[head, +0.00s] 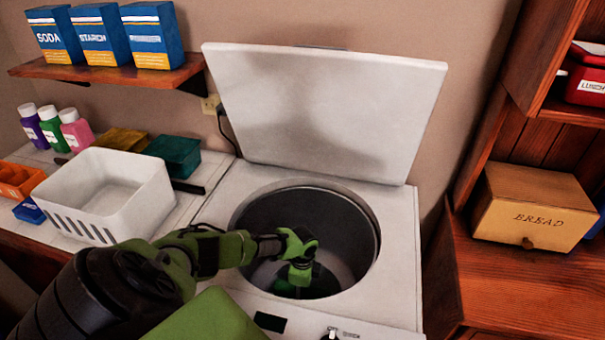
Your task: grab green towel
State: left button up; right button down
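A top-loading washer (395,270) stands in the middle with its white lid raised and its round drum (345,215) open. My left arm reaches from the left over the rim, and my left gripper (297,283) points down inside the drum. Its fingertips are low in the drum and hard to make out. Dark green shows around and below them; I cannot tell whether this is the towel or part of the gripper. My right gripper is out of view.
Blue boxes (103,35) sit on a wall shelf. The raised lid (325,105) blocks the space behind the drum. A bread box (535,207) stands right.

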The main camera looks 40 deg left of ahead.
pick_arm(q)
jog(key=shift+f, duration=0.45)
jog(key=c, duration=1.3)
jog(key=shift+r, duration=0.15)
